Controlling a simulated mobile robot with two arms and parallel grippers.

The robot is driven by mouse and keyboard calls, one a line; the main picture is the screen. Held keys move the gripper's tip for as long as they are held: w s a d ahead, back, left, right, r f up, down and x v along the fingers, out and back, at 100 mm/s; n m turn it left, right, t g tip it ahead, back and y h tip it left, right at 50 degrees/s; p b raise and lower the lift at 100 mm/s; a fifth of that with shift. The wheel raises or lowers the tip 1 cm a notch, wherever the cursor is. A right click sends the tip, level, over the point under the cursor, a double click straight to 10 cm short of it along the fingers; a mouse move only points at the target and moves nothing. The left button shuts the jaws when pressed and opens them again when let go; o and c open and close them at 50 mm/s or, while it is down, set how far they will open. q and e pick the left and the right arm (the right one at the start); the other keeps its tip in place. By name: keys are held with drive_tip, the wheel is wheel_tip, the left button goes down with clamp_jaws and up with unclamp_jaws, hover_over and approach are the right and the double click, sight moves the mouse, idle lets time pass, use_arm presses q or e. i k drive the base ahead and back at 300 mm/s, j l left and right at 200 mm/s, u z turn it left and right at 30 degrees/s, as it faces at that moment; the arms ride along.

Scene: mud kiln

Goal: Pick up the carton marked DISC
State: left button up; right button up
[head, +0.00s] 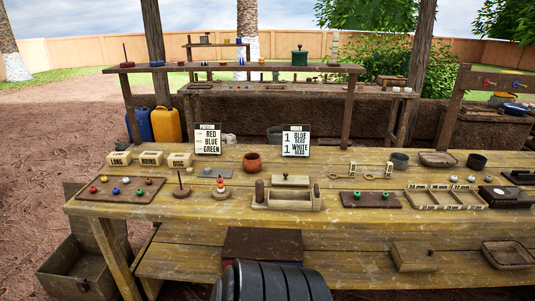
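The carton marked DISC (180,161) is a small pale tan box on the back left of the wooden table. It is the rightmost of three similar cartons in a row. The carton marked ROUND (151,159) stands just left of it, and the carton marked LONG (119,158) is at the far left. All three labels face me. Nothing covers the DISC carton. Neither of my grippers is in the head view.
In front of the cartons lies a brown board with coloured beads (121,189). A spindle (181,187) stands right of it. A sign reading RED, BLUE, GREEN (207,139) and a reddish pot (252,162) stand to the right. The wooden table's (180,213) front strip is mostly clear.

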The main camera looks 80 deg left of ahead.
sight(176, 160)
drive_tip(key=u, duration=2.45)
